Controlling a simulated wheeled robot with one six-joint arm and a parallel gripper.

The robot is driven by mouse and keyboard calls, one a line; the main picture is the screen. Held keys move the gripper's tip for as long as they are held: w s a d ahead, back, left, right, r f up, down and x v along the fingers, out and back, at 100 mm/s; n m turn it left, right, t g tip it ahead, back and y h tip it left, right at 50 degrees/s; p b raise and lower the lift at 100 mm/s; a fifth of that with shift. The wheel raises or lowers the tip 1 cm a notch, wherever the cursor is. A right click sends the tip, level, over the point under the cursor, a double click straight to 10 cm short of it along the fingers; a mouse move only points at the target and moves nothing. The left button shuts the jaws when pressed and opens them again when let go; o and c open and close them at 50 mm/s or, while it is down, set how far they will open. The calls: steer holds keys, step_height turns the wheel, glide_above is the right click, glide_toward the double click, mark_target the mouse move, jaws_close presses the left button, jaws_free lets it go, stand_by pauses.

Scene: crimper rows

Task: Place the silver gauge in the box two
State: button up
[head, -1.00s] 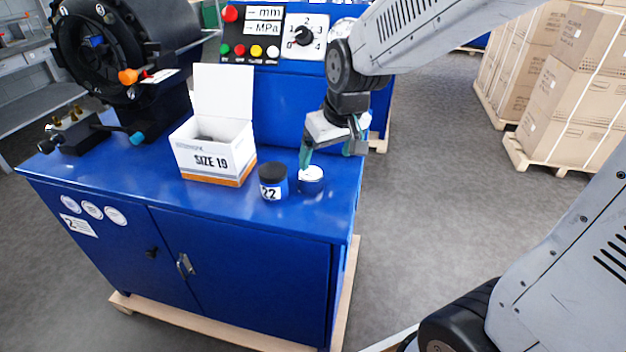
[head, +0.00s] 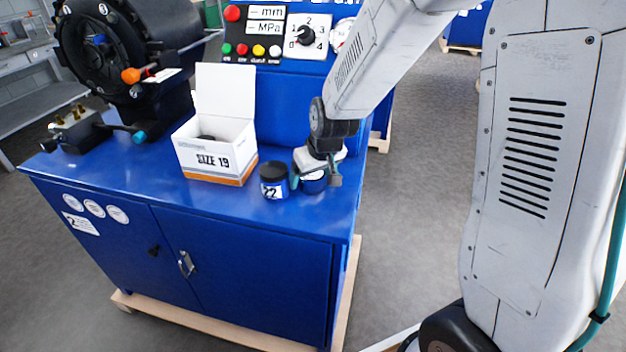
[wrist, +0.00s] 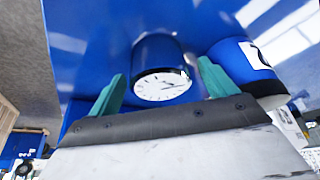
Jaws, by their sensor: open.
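The gauge (wrist: 160,86) has a white dial with dark marks and a shiny rim and body that look blue here. In the head view the gauge (head: 313,184) stands near the right end of the blue bench, partly hidden by my gripper. My gripper (head: 315,179) is open, pointing down, with its teal fingers on either side of the gauge. In the wrist view the gauge lies between the fingertips of my gripper (wrist: 163,87), with gaps at both sides. An open white box (head: 212,150) marked "SIZE 19" stands on the bench, lid up. No box marked two is visible.
A blue jar with a black lid (head: 273,181), marked 22, stands close left of the gauge. The bench (head: 110,170) bears a label with a 2. A black crimper (head: 125,60) and a control panel (head: 285,35) stand at the back.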

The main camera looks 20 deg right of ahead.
steer(key=c, duration=1.6)
steer(key=shift+r, duration=0.1)
steer(key=shift+c, duration=0.2)
